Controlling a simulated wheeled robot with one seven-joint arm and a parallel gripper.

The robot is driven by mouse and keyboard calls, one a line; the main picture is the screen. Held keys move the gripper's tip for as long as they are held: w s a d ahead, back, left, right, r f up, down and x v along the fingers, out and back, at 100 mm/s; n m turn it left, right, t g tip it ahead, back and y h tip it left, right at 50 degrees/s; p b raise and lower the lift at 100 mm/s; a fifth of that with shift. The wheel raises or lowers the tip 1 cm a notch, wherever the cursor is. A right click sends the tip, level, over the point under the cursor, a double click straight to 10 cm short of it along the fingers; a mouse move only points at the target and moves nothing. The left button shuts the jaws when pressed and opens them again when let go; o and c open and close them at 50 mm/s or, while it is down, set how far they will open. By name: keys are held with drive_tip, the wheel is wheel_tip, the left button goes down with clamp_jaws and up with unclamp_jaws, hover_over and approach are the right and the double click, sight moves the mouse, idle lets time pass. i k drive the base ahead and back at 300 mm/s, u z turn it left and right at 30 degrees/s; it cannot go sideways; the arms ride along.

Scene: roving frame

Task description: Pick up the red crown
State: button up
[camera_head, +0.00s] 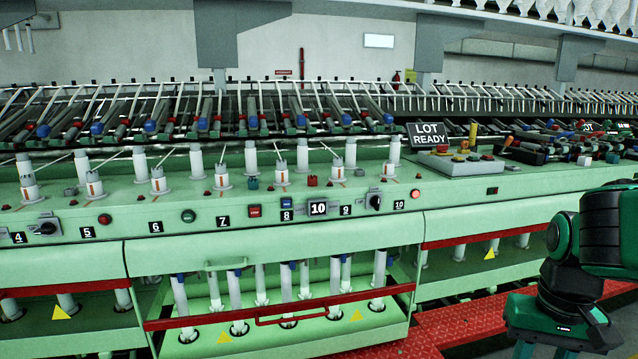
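My gripper is out of view; only green and black links of my arm show at the right edge, well apart from the red crown.
White spindles with pale bases (282,177) line the ledge. A grey control box (462,162) with a "LOT READY" sign (430,134) stands to the right. Below, an open green drawer (255,331) with a red rail juts out. Red floor plating (470,322) lies right of it.

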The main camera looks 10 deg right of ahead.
sight(312, 181)
drive_tip(key=i, duration=0.85)
